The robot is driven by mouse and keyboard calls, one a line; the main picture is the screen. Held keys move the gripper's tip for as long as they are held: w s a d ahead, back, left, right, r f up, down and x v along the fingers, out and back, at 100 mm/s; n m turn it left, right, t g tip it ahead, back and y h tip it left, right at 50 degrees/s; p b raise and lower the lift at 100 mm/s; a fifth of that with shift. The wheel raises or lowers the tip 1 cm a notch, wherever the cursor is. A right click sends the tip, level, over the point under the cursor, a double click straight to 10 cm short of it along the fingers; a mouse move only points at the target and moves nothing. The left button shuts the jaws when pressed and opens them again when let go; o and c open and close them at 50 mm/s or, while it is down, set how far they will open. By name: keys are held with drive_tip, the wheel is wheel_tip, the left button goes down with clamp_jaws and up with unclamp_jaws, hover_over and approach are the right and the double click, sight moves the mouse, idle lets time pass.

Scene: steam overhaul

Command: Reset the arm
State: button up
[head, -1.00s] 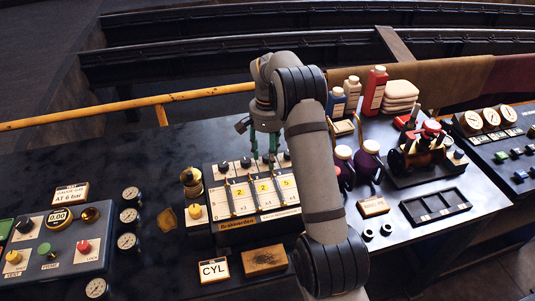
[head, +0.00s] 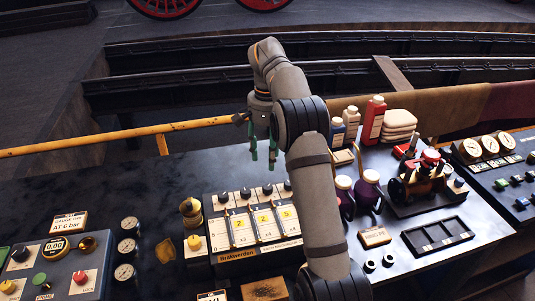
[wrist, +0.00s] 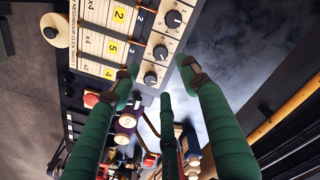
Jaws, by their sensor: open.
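My gripper (head: 262,148) hangs above the far side of the bench, over the back edge of the panel with the dials. Its green fingers are spread apart with nothing between them. In the wrist view the gripper (wrist: 160,82) also shows open, with the black dials and numbered cards of the panel beyond the fingertips. My arm reaches up and forward from the bottom of the head view and hides part of the bench behind it.
The card panel (head: 225,262) stands below my gripper. A brass fitting (head: 191,211) is left of it. Red bottle (head: 373,121), purple jugs (head: 367,190) and a black tray (head: 437,235) are at right. A yellow rail (head: 90,142) runs behind. Air above the bench is free.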

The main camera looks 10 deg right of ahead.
sight(267, 187)
idle(0.4)
wheel_tip(267, 187, down, 12)
idle(0.6)
